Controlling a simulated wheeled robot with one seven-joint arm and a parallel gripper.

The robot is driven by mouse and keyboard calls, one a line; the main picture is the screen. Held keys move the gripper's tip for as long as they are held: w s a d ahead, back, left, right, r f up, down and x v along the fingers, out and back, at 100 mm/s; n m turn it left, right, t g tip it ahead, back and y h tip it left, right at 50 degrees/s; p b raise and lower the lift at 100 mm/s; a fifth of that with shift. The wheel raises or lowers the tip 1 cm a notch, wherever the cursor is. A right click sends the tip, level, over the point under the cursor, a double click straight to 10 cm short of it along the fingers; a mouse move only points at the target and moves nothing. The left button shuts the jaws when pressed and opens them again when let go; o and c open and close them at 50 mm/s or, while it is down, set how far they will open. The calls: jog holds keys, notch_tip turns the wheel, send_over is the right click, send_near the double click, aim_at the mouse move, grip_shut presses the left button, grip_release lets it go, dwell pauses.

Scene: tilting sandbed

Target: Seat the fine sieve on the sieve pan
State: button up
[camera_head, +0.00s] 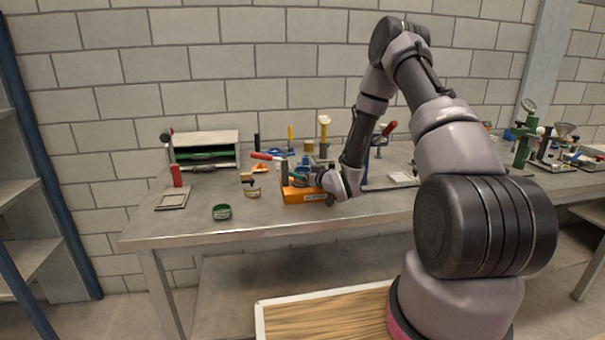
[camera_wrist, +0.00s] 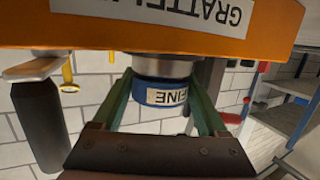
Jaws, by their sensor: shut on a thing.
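In the wrist view, which is upside down, my gripper (camera_wrist: 160,88) has its two green fingers shut on the fine sieve (camera_wrist: 145,88), a blue ring with a white "FINE" label. The sieve is right against a silver round part (camera_wrist: 158,66), apparently the sieve pan, on an orange block (camera_wrist: 100,33) with a lettered label. I see no clear gap, but cannot tell whether the sieve is fully seated. In the head view my gripper (camera_head: 318,178) is at the orange block (camera_head: 303,196) on the bench; my wrist partly hides the sieve and pan there.
A black upright (camera_head: 284,178) and a red-handled tool (camera_head: 262,156) stand close to the orange block's left side. A green ring (camera_head: 221,211) lies near the bench's front edge. A rack (camera_head: 205,141) stands at the back left. The front left of the bench (camera_head: 170,228) is mostly clear.

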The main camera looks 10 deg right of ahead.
jog(key=shift+f, duration=0.25)
jog(key=o, duration=1.3)
jog(key=shift+a, duration=0.1)
jog(key=v, duration=1.1)
jog(key=shift+w, duration=0.15)
